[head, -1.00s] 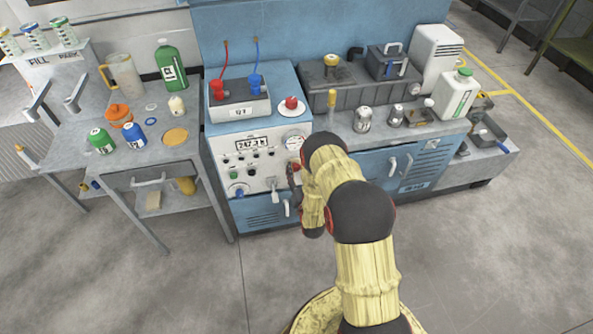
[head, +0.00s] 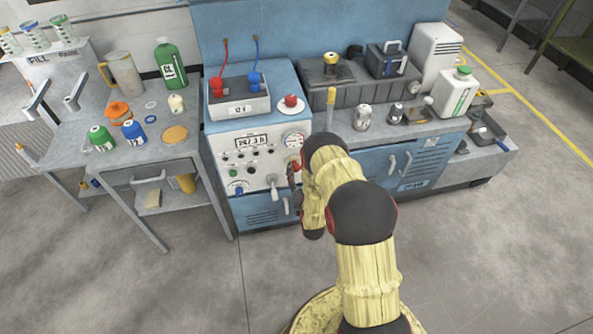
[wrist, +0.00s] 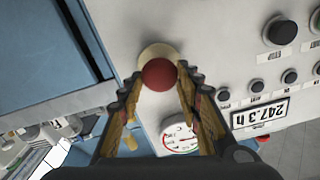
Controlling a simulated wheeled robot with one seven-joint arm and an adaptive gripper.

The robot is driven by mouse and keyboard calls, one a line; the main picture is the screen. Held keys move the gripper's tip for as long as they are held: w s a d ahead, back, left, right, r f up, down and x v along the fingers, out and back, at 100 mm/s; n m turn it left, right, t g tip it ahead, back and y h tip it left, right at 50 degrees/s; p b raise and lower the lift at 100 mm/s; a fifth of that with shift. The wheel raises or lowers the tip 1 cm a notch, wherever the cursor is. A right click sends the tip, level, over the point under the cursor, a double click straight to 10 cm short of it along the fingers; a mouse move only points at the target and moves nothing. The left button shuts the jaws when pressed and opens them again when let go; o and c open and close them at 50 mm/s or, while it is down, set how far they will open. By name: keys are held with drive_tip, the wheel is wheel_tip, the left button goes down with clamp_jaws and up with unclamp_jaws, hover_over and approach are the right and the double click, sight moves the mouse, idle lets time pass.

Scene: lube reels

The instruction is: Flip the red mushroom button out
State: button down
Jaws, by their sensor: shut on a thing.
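The red mushroom button (wrist: 158,74) sits on a pale round collar (wrist: 151,52) on the white panel, in the middle of the wrist view. My gripper (wrist: 157,82) has one finger on each side of the button and is shut on it. In the head view my gripper (head: 294,176) is at the right side of the panel (head: 262,162), and my arm hides part of that area. A little of the button's red (head: 297,166) shows there beside the fingers.
A round gauge (wrist: 180,138), an hour display (wrist: 261,112) and several black knobs (wrist: 279,30) are on the same panel. A lever (head: 273,184) sticks out left of my gripper. Another red button (head: 291,101) stands on top of the cabinet.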

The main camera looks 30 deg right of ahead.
drive_tip(key=c, duration=1.3)
unclamp_jaws()
drive_tip(key=shift+s, duration=0.15)
drive_tip(key=shift+o, duration=0.3)
drive_tip(key=v, duration=1.2)
